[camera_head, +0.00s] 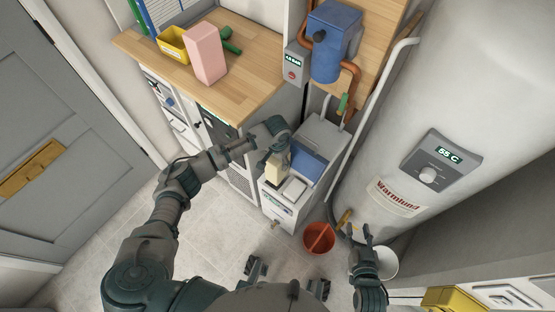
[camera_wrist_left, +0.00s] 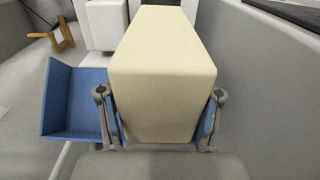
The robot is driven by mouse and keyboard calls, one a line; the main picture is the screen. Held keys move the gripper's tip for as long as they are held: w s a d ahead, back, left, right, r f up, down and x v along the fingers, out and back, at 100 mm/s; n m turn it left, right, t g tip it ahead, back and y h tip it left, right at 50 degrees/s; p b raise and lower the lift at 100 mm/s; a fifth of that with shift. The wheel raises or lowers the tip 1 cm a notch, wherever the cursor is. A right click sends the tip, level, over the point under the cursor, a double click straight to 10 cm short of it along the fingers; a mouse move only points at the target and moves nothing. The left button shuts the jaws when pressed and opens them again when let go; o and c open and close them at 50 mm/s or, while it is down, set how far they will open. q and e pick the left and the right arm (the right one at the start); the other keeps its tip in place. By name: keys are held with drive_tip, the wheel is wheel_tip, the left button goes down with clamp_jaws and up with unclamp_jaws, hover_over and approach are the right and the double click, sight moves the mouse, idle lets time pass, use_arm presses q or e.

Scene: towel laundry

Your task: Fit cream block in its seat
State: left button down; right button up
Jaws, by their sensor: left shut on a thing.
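The cream block (camera_head: 276,170) is held upright in my left gripper (camera_head: 274,143), over the left part of the top of a white floor unit (camera_head: 280,207). In the left wrist view the block (camera_wrist_left: 162,75) fills the middle, between the two fingers of my left gripper (camera_wrist_left: 160,98). Its lower end and the seat are hidden, so I cannot tell whether it touches the unit. A white block (camera_head: 293,188) shows beside it on the unit. My right gripper (camera_head: 361,233) is open and empty, to the right near the heater's base.
A blue flap (camera_head: 307,162) stands at the unit's right. A red bucket (camera_head: 319,237) and a white bucket (camera_head: 385,262) are on the floor. The large white heater (camera_head: 440,100) bounds the right. The wooden counter (camera_head: 205,88) holds a pink box (camera_head: 206,55) and a yellow bin (camera_head: 173,44).

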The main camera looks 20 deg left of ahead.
use_arm(q)
drive_tip(key=shift+w+f, duration=0.15)
drive_tip(key=shift+f, duration=1.25)
use_arm(e)
drive_tip(key=shift+f, duration=0.2)
use_arm(q)
drive_tip(key=shift+f, duration=0.1)
